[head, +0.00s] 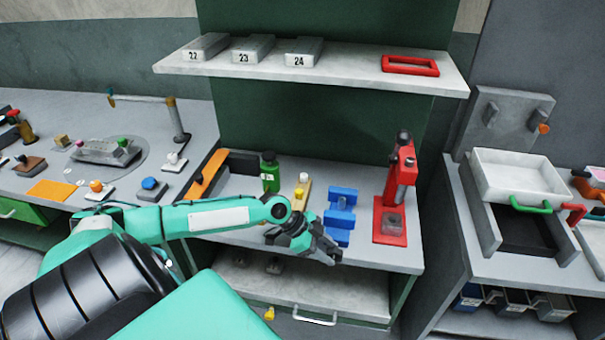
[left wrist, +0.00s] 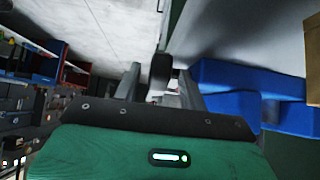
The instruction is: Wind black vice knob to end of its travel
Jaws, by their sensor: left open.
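The blue vice (head: 341,212) stands on the bench, left of the red press. It also shows in the left wrist view (left wrist: 240,78), at the right. My left gripper (head: 328,252) is just in front of and below the vice, at the bench's front edge. In the left wrist view its two grey fingers (left wrist: 160,88) are apart, with the black knob (left wrist: 160,70) between them. I cannot tell whether either finger touches the knob. In the head view the knob is hidden behind the gripper. My right gripper is not in view.
The red press (head: 396,195) stands right of the vice. A green bottle (head: 269,172) and a yellow item (head: 302,192) with a white top stand to its left. A shelf (head: 350,74) with grey bins hangs above. A drawer (head: 314,316) is below the bench.

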